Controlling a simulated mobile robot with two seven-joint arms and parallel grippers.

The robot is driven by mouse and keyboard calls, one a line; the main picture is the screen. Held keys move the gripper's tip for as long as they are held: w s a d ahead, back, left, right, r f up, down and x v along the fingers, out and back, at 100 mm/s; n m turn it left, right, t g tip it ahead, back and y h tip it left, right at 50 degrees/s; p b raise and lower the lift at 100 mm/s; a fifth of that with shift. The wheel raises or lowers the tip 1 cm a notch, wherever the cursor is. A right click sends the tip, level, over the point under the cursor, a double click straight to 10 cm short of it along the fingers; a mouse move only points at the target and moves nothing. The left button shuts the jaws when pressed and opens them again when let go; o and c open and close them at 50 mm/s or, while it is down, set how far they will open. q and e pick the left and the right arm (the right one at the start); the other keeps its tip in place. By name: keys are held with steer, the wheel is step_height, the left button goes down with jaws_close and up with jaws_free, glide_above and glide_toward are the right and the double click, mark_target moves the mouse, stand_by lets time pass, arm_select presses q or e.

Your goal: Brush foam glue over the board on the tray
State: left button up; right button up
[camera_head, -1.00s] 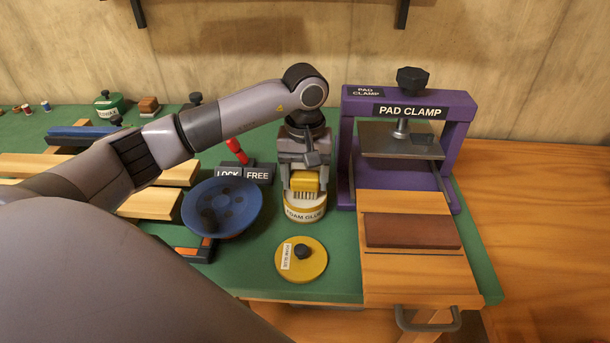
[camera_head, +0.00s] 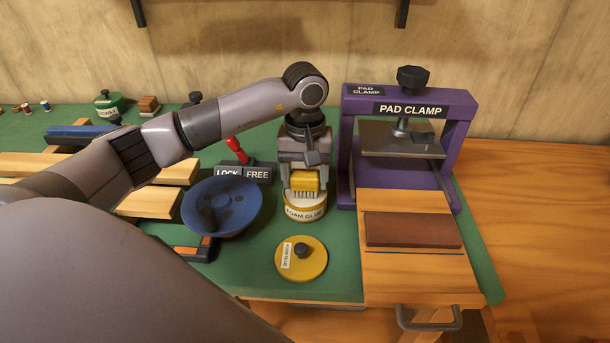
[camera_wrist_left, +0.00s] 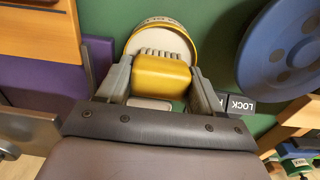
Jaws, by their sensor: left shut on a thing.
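My left gripper (camera_head: 305,178) is shut on a yellow-handled brush (camera_head: 306,181), with its bristles pointing down at the foam glue pot (camera_head: 305,212). The wrist view also shows the brush (camera_wrist_left: 162,78) between the fingers, with its bristles over the pale inside of the pot (camera_wrist_left: 180,38). I cannot tell how deep the bristles are in the glue. The pot's yellow lid (camera_head: 302,262) lies on the green mat in front of it. A brown board (camera_head: 412,230) lies flat on the wooden tray (camera_head: 418,277) at the right. My right gripper is not in view.
The purple pad clamp (camera_head: 457,150) stands behind the tray, its plate raised. A blue disc with holes (camera_head: 222,206) and a LOCK/FREE block (camera_head: 244,174) with a red lever stand left of the pot. Wooden strips (camera_head: 150,203) lie farther left. The wooden bench right of the tray is clear.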

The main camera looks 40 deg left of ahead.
mark_target(305, 173)
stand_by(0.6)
arm_select(q)
steer(key=shift+r+p, duration=2.15)
steer(key=shift+r, duration=1.35)
steer(key=s+d+f+m, duration=0.1)
steer(key=s+d+m, duration=0.5)
steer(key=d, duration=0.2)
steer(key=shift+d, duration=0.2)
